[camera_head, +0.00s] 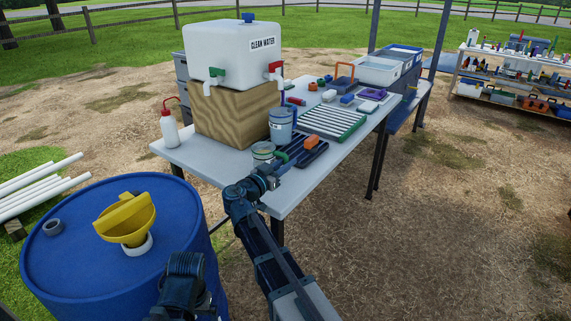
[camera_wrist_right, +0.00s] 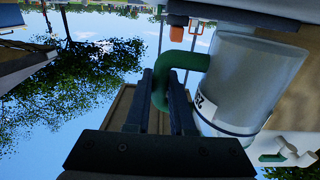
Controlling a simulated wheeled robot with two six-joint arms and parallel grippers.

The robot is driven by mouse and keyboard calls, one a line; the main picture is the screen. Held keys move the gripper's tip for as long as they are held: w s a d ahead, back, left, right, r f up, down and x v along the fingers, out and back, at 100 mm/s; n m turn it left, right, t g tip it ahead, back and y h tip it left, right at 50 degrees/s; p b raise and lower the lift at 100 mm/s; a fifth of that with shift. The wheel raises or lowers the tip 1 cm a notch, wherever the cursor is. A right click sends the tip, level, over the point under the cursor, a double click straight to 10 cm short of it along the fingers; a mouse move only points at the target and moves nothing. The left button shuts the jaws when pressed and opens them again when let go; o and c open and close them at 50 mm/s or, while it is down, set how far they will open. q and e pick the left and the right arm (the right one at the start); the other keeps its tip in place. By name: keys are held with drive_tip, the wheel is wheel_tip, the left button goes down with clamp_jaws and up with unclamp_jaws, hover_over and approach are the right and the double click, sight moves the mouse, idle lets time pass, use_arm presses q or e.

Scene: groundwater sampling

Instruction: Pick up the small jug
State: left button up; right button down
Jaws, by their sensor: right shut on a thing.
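The small jug (camera_head: 263,150) is a pale grey, see-through cup with a green handle. It stands at the near edge of the table, partly hidden by my right gripper (camera_head: 270,172). In the right wrist view, the small jug (camera_wrist_right: 240,80) fills the right side, with part of a label showing. There my right gripper (camera_wrist_right: 165,95) has its two dark fingers shut on the green handle (camera_wrist_right: 188,60), one on each side. I cannot tell whether the jug touches the table. My left gripper (camera_head: 185,270) is low over the blue barrel, its fingers unclear.
A larger grey jug (camera_head: 281,124) stands close behind the small one. A dark tray (camera_head: 308,152) is to its right. A white water tank (camera_head: 232,50) stands on a wooden block (camera_head: 235,115). A yellow funnel (camera_head: 125,218) sits on the blue barrel (camera_head: 65,270).

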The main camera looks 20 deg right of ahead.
drive_tip(key=s+a+r, duration=0.1)
drive_tip(key=s+a, duration=0.2)
drive_tip(key=s, duration=0.4)
drive_tip(key=s+a+r+p, duration=0.1)
drive_tip(key=s+a, duration=0.2)
drive_tip(key=s, duration=0.5)
drive_tip(key=shift+r, duration=0.15)
